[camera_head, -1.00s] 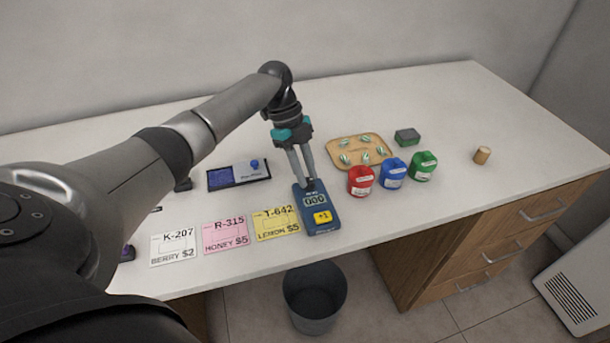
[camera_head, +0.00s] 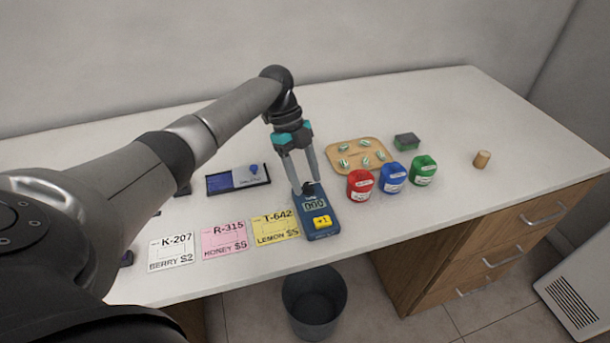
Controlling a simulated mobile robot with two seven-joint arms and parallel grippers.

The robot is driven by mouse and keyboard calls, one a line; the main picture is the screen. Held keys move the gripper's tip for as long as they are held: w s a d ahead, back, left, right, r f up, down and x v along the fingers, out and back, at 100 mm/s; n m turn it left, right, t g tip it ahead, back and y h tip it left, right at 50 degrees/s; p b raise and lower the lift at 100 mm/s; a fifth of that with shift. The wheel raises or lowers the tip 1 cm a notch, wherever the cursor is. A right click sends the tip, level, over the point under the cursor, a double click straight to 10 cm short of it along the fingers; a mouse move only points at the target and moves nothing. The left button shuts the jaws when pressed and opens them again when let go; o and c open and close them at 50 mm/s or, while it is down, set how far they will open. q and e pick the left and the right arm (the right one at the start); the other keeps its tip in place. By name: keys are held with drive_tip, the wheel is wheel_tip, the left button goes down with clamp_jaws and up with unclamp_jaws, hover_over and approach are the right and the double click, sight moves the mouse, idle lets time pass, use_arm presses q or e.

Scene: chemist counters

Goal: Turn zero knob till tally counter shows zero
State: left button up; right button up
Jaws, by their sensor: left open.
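The tally counter (camera_head: 321,231) is a dark blue device lying on the counter, with a grey display (camera_head: 314,204) and a yellow +1 button (camera_head: 321,221). The display seems to show zeros, but the digits are too small to be sure. The dark zero knob (camera_head: 309,188) is at the counter's far end. My left gripper (camera_head: 307,187) points down over that end, with its fingers open on either side of the knob. I cannot tell whether they touch it. My right gripper is not in view.
Three price cards, white (camera_head: 171,252), pink (camera_head: 225,239) and yellow (camera_head: 275,228), lie left of the counter. Red (camera_head: 360,185), blue (camera_head: 392,178) and green (camera_head: 423,170) containers stand right. A wooden tray (camera_head: 335,148) with wrapped pieces is behind. A bin (camera_head: 314,302) stands below the front edge.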

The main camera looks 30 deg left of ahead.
use_arm(q)
drive_tip(key=shift+r, duration=0.1)
drive_tip(key=p+v, duration=0.1)
drive_tip(key=v, duration=1.4)
drive_tip(key=shift+a, duration=0.15)
drive_tip(key=shift+s, duration=0.1)
